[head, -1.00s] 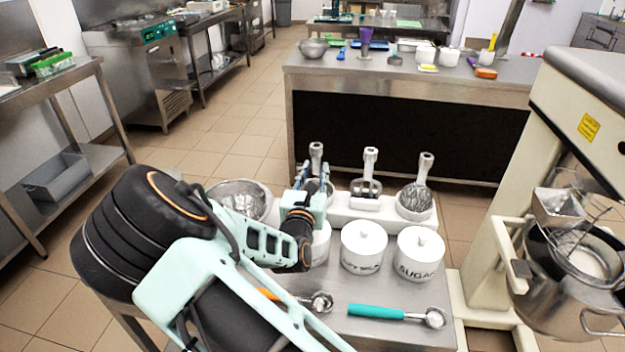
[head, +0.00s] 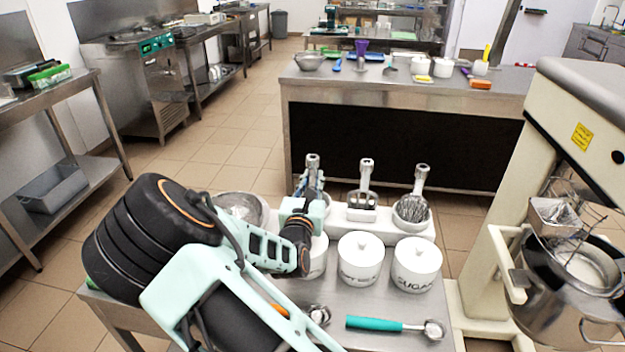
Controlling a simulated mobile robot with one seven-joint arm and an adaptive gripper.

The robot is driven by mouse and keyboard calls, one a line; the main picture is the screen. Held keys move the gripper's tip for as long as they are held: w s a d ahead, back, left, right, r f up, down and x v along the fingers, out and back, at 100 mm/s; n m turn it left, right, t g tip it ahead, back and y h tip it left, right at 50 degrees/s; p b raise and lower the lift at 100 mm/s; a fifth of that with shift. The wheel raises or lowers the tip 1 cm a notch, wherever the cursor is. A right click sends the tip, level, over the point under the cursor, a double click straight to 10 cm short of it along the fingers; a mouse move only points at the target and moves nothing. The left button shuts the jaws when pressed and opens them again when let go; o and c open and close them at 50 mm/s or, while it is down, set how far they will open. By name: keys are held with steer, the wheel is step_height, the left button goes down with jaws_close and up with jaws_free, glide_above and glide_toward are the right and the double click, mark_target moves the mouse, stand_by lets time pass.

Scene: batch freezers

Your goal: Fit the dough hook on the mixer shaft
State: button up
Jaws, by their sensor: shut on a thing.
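The attachment at the left of the white rack (head: 376,219) has a grey upright shank (head: 312,163). I take it for the dough hook, but its lower part is hidden behind my gripper. My gripper (head: 314,184) is shut on this shank, seen from behind, with my wrist in front. The attachment stands upright at its rack place; I cannot tell whether it still touches the rack. The mixer (head: 500,190) stands at the right with a steel bowl (head: 560,305) and a wire guard (head: 575,205). Its shaft cannot be made out.
A flat beater (head: 366,185) and a whisk (head: 418,200) stand right of my gripper. Lidded white jars (head: 360,262) and a teal-handled scoop (head: 385,324) are in front. A metal bowl (head: 243,207) is at the left. A steel counter (head: 400,85) lies beyond clear floor.

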mark_target(310, 159)
jaws_close()
steer(key=shift+r+p, duration=2.45)
steer(key=shift+r, duration=0.1)
steer(key=s+r+p, duration=0.2)
steer(key=s+p, duration=0.1)
steer(key=shift+a+r, duration=0.3)
steer(key=shift+r, duration=0.05)
steer(key=shift+s+a+r+p, duration=0.15)
steer(key=shift+s+r+p, duration=0.5)
steer(key=shift+s+p, duration=0.25)
steer(key=shift+s, duration=0.1)
